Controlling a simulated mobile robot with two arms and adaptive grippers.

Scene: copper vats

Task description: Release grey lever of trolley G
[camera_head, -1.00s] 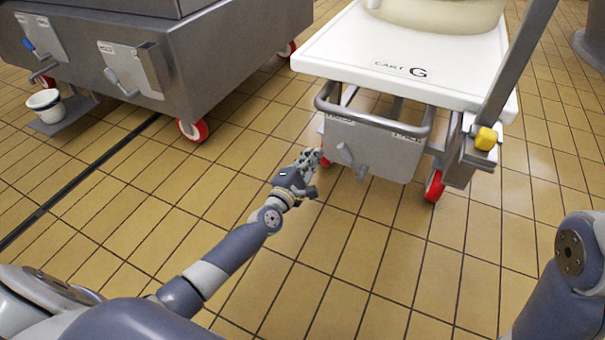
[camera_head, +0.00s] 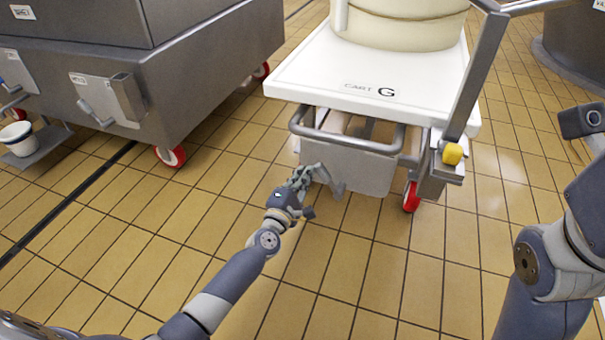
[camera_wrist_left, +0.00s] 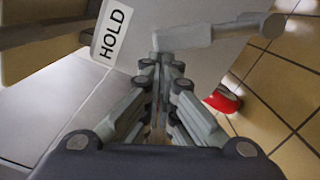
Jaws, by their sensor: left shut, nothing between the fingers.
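Trolley G (camera_head: 310,82) has a white top marked "CART G" and a grey front panel (camera_head: 370,175) under a bent tube handle. The grey lever (camera_head: 329,179) sticks out from the left part of that panel. It also crosses the top of the left wrist view (camera_wrist_left: 225,30), beside a "HOLD" label (camera_wrist_left: 112,32). My left gripper (camera_head: 305,172) is shut and empty, just left of the lever. In the left wrist view its fingertips (camera_wrist_left: 162,62) are right below the lever's near end; I cannot tell whether they touch it. My right gripper's fingers are not seen.
A large grey vat base (camera_head: 200,75) with its own levers stands at the left. The trolley has red wheels (camera_head: 411,196) and a yellow knob (camera_head: 452,153) on the right post. The tiled floor in front is clear.

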